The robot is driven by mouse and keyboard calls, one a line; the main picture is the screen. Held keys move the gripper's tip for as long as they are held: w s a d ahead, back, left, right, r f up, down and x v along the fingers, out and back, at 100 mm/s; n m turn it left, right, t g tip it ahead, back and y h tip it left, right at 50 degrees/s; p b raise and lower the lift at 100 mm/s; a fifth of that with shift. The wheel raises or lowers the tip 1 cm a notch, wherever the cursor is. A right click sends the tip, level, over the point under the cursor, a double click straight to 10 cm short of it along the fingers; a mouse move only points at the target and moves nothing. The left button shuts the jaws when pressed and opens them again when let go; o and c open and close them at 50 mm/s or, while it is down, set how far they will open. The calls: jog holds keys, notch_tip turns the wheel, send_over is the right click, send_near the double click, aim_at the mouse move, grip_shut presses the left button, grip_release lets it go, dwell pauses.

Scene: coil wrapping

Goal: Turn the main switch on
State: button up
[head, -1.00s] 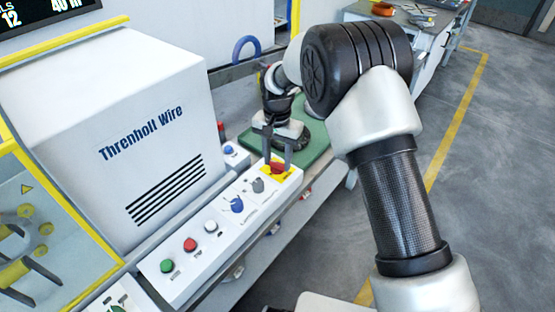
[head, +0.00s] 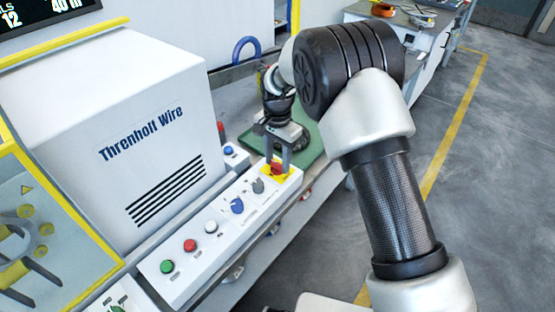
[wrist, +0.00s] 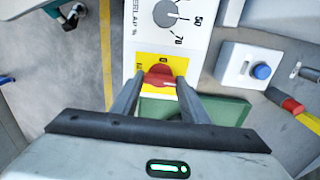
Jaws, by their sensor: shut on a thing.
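The main switch is a red rotary knob (wrist: 160,76) on a yellow plate (wrist: 147,62) at the far end of the white control panel. In the head view the red knob (head: 277,166) is partly covered by the fingers. My gripper (wrist: 158,82) is shut on the red knob, one finger on each side of it. It also shows in the head view (head: 278,160), reaching down onto the knob from above. A pale mark on the knob points toward the 0 printed on the plate in the wrist view.
The white control panel (head: 188,274) carries green, red and white buttons, a blue knob (head: 237,205) and a grey dial (head: 258,186). A small box with a blue button (head: 229,151) stands beside it. A green mat (head: 312,150) lies behind. The white Threnholl Wire cabinet (head: 120,95) stands left.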

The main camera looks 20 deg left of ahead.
aim_at(277, 163)
jog(key=o, duration=1.1)
jog(key=shift+c, duration=0.2)
jog(key=shift+r, duration=0.1)
notch_tip(277, 163, up, 17)
jog(key=p, duration=0.1)
jog(key=shift+r, duration=0.15)
jog(key=s+d+r+n+t+y+p, duration=0.15)
jog(key=s+d+r, duration=0.25)
jog(key=d+r, duration=0.5)
jog(key=s+d+r+t+h+p, duration=0.1)
jog(key=s+d+r+p, duration=0.2)
jog(key=d+r, duration=0.6)
jog(key=s+d+r+n+t+p, duration=0.1)
jog(key=s+d+n+t+p, duration=0.2)
jog(key=s+d, duration=1.1)
jog(key=s+p, duration=0.1)
jog(key=s, duration=0.3)
jog(key=shift+r, duration=0.25)
